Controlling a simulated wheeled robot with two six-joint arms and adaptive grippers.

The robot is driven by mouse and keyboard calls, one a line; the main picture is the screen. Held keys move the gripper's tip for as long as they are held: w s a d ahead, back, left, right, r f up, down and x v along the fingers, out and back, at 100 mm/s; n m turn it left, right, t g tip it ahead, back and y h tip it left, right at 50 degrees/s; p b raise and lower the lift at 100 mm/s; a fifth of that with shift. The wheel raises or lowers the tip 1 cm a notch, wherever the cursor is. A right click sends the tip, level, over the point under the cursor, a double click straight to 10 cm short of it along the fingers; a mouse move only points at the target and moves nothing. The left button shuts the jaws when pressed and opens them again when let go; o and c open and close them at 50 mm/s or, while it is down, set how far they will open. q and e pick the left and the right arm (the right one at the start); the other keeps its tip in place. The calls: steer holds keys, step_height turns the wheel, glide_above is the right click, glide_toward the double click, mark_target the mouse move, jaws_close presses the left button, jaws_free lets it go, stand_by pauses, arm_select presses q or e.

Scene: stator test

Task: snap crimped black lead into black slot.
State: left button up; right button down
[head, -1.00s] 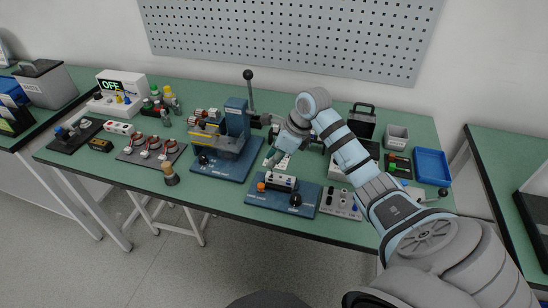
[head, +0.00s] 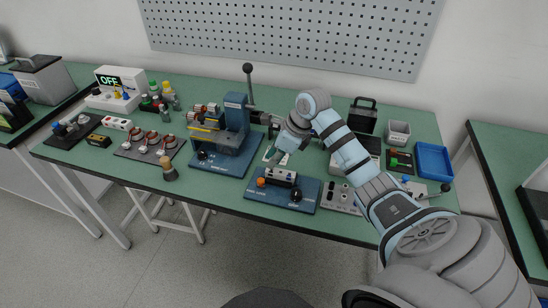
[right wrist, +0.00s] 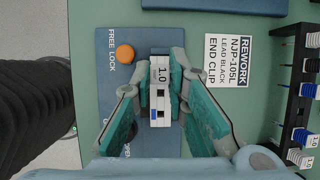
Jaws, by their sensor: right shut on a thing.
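A white connector block (right wrist: 161,90) marked 1.0, with dark slots and a blue spot on its face, sits on a blue fixture plate (right wrist: 108,75). In the head view the block (head: 281,177) is on the same plate (head: 262,197) near the table's front edge. My right gripper (right wrist: 162,85) has its green pads on both sides of the block and is shut on it. In the head view my right gripper (head: 274,160) comes down from behind the block. I cannot make out the crimped black lead. My left gripper is out of view.
An orange button (right wrist: 125,54) and a black knob (head: 296,195) are on the fixture plate. A rework label (right wrist: 229,62) lies beside the plate. A dark rack (right wrist: 298,90) with several clips stands at the right. A lever press (head: 235,125) stands left of my right arm.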

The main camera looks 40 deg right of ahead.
steer(key=shift+f, duration=0.2)
stand_by(0.5)
steer(key=c, duration=1.5)
jaws_free()
steer(key=v, duration=1.2)
